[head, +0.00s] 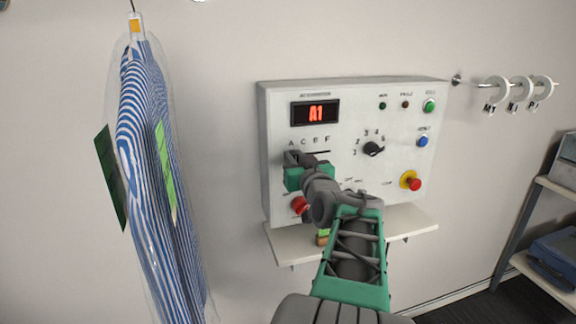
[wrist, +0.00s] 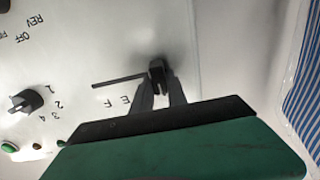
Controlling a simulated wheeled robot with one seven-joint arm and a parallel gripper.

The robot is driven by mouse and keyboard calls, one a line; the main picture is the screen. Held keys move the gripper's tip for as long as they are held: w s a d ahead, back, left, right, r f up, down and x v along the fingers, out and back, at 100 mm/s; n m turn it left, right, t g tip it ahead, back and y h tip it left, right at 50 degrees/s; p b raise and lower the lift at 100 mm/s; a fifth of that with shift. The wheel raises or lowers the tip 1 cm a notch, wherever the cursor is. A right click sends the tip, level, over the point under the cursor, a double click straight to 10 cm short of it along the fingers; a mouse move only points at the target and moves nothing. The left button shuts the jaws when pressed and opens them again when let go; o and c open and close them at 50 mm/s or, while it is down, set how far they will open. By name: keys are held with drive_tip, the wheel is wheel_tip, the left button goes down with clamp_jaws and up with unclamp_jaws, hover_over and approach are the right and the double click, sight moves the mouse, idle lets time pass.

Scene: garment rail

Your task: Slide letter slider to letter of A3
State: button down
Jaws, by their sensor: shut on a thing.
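The control panel (head: 350,110) hangs on the wall, and its red display (head: 315,112) reads A1. My gripper (head: 293,160) is at the left end of the letter slot (head: 318,152), near the A. In the wrist view my gripper (wrist: 160,92) is shut on the dark letter slider (wrist: 157,70), with a fingertip on each side. The slot (wrist: 118,81) runs away from it to the left there, past the E and F. The gripper hides the slider in the head view and the other letters in the wrist view.
A black number knob (head: 373,149) is right of the slot. A red knob (head: 300,205) sits below my gripper, and a red stop button (head: 414,184) at lower right. A small shelf (head: 412,222) juts out underneath. A bagged striped shirt (head: 155,170) hangs at left.

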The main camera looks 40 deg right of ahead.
drive_tip(key=shift+a, duration=0.15)
drive_tip(key=c, duration=1.3)
unclamp_jaws()
drive_tip(key=shift+w+a, duration=0.1)
drive_tip(key=b+v, duration=0.1)
drive_tip(key=v, duration=0.6)
drive_tip(key=shift+s+a+b, duration=0.15)
drive_tip(key=shift+s+b, duration=0.25)
